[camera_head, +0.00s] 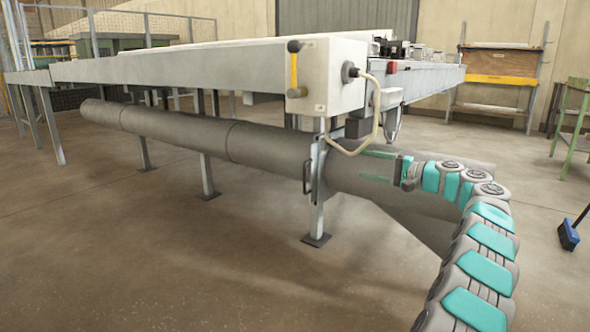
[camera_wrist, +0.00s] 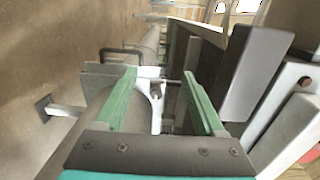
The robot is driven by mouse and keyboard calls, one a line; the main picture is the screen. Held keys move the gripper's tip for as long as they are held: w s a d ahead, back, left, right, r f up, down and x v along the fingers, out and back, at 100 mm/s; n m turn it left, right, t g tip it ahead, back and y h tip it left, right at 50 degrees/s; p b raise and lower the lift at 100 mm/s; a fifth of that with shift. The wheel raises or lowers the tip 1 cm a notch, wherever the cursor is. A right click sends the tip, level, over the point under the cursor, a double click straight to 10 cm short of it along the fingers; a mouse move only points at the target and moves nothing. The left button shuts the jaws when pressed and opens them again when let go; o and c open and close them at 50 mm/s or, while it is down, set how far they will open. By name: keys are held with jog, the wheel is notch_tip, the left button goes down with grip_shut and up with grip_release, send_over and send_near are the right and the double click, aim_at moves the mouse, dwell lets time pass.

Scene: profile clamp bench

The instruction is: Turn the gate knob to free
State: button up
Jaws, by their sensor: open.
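The light-grey control box (camera_head: 330,75) sits on the near end of the long grey bench. Its front face carries a yellow lever with a dark round end (camera_head: 293,68). A dark round fitting (camera_head: 350,71) with a pale cable sits on its right side. I cannot tell which part is the gate knob. My gripper (camera_head: 362,165) is open below the box, right of the bench leg. In the wrist view its green fingers (camera_wrist: 160,74) are apart, with a white bracket (camera_wrist: 150,88) and thin rod showing between them; contact is unclear.
A thick grey pipe (camera_head: 180,130) runs under the bench, behind my gripper. The bench leg (camera_head: 319,200) bears a dark handle (camera_head: 313,175). A pale cable (camera_head: 372,120) loops down above my gripper. A blue brush (camera_head: 569,236) stands at the right. The front-left floor is clear.

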jog(key=s+a+r+n+g+p, duration=0.25)
jog(key=s+a+g, duration=0.25)
jog(key=s+a, duration=0.85)
jog(key=s+a+f+n+g+h+p, duration=0.15)
jog(key=s+a, duration=0.25)
jog(key=s, duration=0.4)
jog(key=s+a+f+n+g+h, duration=0.1)
jog(key=s+a+f+g+h, duration=0.2)
jog(key=s, duration=0.4)
jog(key=s+d+f+n+g+h+p, duration=0.1)
jog(key=s+f+h, duration=0.15)
jog(key=s, duration=0.65)
jog(key=s+d+f+g+h+p, duration=0.1)
jog(key=s+f+h, duration=0.15)
jog(key=s, duration=0.65)
jog(key=s+d+f+h, duration=0.2)
jog(key=s+d+f, duration=0.1)
jog(key=s+d, duration=0.3)
jog(key=s+d+f+n+h+p, duration=0.1)
jog(key=s+d+f+h, duration=0.2)
jog(key=s+d, duration=0.3)
jog(key=s, duration=0.4)
jog(key=shift+s+d+f+p, duration=0.15)
jog(key=shift+s+f+p, duration=0.15)
jog(key=shift+s+f, duration=0.05)
jog(key=shift+g, duration=0.25)
